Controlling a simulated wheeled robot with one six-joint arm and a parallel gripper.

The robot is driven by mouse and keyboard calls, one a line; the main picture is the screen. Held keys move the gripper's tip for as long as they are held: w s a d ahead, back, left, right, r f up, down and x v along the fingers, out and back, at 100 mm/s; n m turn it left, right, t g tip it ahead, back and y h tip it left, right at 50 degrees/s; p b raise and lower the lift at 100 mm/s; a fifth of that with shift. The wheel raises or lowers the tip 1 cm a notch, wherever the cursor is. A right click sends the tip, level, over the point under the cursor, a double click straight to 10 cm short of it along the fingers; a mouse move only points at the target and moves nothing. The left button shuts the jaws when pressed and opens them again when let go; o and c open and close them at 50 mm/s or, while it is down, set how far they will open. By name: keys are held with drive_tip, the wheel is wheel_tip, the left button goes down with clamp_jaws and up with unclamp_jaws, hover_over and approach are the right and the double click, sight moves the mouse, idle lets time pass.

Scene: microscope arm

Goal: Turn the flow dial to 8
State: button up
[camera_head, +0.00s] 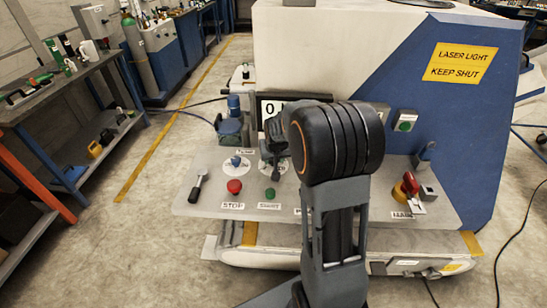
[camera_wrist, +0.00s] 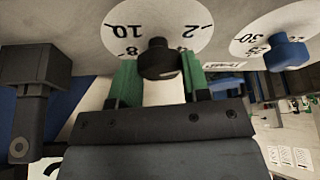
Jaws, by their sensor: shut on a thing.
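The flow dial's dark knob (camera_wrist: 158,58) stands on a round white face (camera_wrist: 178,18). The upside-down numbers 10, 8 and 2 show on the face in the wrist view. My gripper (camera_wrist: 158,75) has its green fingers on either side of the knob and is shut on it. I cannot see a pointer mark, so the setting cannot be read. In the head view my gripper (camera_head: 275,150) is over the dial face (camera_head: 287,172), and my arm hides much of it.
A blue-knobbed dial (camera_head: 236,163) is left of the gripped one. A red STOP button (camera_head: 234,187), a green button (camera_head: 270,193) and a black lever (camera_head: 198,187) are on the panel. A red-handled switch (camera_head: 409,184) is at right. A display (camera_head: 268,104) is partly hidden.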

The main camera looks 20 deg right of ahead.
drive_tip(key=m+b, duration=0.1)
drive_tip(key=m+h+b, duration=0.1)
drive_tip(key=m+b, duration=0.2)
drive_tip(key=b, duration=0.1)
drive_tip(key=shift+w+a+f+m+g+h, duration=0.1)
drive_tip(key=shift+a+f+m+g+h, duration=0.05)
drive_tip(key=shift+f+m+g+h, duration=0.2)
drive_tip(key=m+g+b, duration=0.1)
drive_tip(key=m+b, duration=0.1)
drive_tip(key=m+h+b, duration=0.1)
drive_tip(key=m+b, duration=0.1)
drive_tip(key=m, duration=0.1)
drive_tip(key=shift+w+a+r+m+g, duration=0.1)
drive_tip(key=shift+w+r+m+g, duration=0.1)
drive_tip(key=shift+m+g, duration=0.15)
drive_tip(key=m+g, duration=0.1)
drive_tip(key=m, duration=0.1)
drive_tip(key=m+g, duration=0.1)
drive_tip(key=m, duration=0.2)
drive_tip(key=shift+w+r+h+b, duration=0.1)
drive_tip(key=shift+r+h+b, duration=0.05)
drive_tip(key=shift+h+b, duration=0.2)
drive_tip(key=m+g, duration=0.1)
drive_tip(key=m, duration=0.2)
drive_tip(key=m+g+p, duration=0.1)
drive_tip(key=m, duration=0.2)
drive_tip(key=shift+w+y, duration=0.15)
drive_tip(key=shift+y, duration=0.25)
drive_tip(key=shift+m, duration=0.3)
drive_tip(key=o, duration=0.9)
